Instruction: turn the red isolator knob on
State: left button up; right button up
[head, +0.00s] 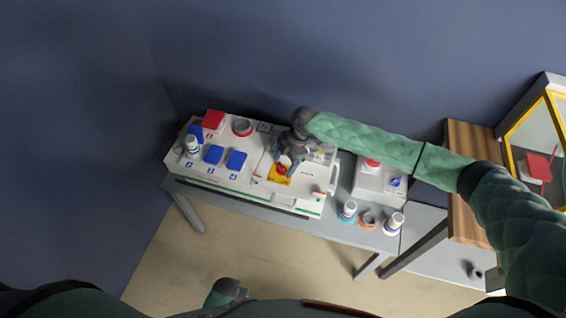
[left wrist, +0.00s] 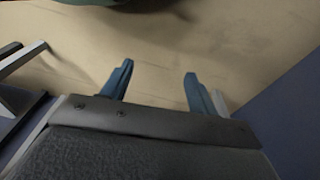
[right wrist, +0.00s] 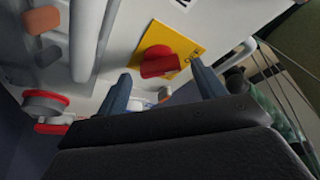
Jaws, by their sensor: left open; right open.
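The red isolator knob (right wrist: 158,62) sits on a yellow plate (right wrist: 184,44) on a white panel. In the head view the knob (head: 281,170) and the yellow plate (head: 279,179) show just below my right gripper (head: 289,160), partly hidden by it. In the right wrist view my right gripper (right wrist: 160,85) is open, with the knob seen between and beyond its fingers. I cannot tell whether the fingers touch the knob. My left gripper (left wrist: 158,80) is open and empty, with bare floor beyond it.
The white panel board (head: 225,178) on the grey table carries blue covers (head: 236,160), a red cover (head: 213,119) and a red-ringed socket (head: 242,127). A white box (head: 379,183) stands right of the panel. A yellow-framed case (head: 540,140) stands far right.

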pick_arm(q)
jog(key=shift+a+f, duration=0.1)
jog(key=shift+f, duration=0.45)
pick_arm(e)
jog(key=shift+s+a+f, duration=0.2)
jog(key=shift+a+f, duration=0.05)
jog(key=shift+f, duration=0.4)
jog(key=shift+c, duration=0.4)
jog(key=c, duration=0.9)
